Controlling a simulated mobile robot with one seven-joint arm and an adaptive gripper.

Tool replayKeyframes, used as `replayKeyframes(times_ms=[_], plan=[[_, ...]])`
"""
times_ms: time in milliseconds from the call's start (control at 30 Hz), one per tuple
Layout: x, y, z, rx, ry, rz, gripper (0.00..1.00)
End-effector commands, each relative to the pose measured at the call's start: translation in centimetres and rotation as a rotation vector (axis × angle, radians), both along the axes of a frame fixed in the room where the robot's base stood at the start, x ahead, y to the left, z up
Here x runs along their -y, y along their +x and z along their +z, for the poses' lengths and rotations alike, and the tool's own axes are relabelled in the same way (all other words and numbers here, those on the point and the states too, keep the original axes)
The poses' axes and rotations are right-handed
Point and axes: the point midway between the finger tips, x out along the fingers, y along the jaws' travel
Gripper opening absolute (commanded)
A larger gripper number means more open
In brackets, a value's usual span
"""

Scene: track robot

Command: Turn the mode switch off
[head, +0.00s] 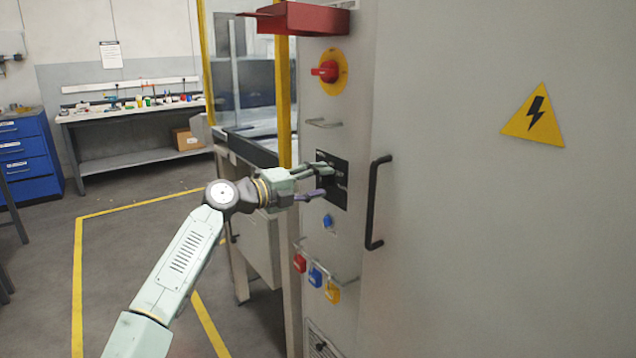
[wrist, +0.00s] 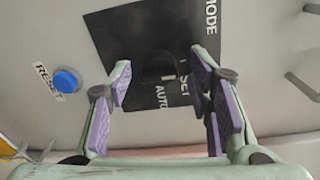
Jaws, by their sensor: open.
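The mode switch (wrist: 156,68) is a dark knob on a black plate (wrist: 112,30) in the wrist view, with MODE, SET and AUTO lettering. The plate also shows on the grey cabinet front in the head view (head: 341,160), where the fingers cover much of it and the knob cannot be made out. My gripper (head: 328,182) reaches the plate from the left with its fingers spread. In the wrist view, my gripper (wrist: 164,82) is open, with one purple-padded finger on each side of the knob. I cannot tell whether the pads touch it.
A blue RESET button (wrist: 66,80) sits beside the plate. Above is a red rotary switch (head: 327,71) on yellow; below hang red, blue and yellow padlocks (head: 315,277). A black door handle (head: 374,205) stands out right of the plate. A red tray (head: 300,18) juts out above.

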Motion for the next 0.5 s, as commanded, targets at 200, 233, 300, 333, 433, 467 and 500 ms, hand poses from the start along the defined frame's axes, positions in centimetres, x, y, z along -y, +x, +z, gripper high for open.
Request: replayKeyframes(times_ms=[200,233,300,333,433,467,500], plan=[[-2.1,-1.3,0.1,0.0,-0.001,0.004,0.47],[-2.6,-1.7,0.2,0.001,-0.001,0.004,0.47],[-3.8,-2.5,0.3,0.001,-0.002,0.005,0.47],[-4.4,-2.9,0.3,0.0,-0.002,0.004,0.47],[-6.1,-4.2,0.4,0.001,-0.001,0.004,0.47],[-6.6,-4.5,0.5,0.001,-0.001,0.004,0.47],[-7.2,-5.0,0.5,0.0,-0.002,0.003,0.47]])
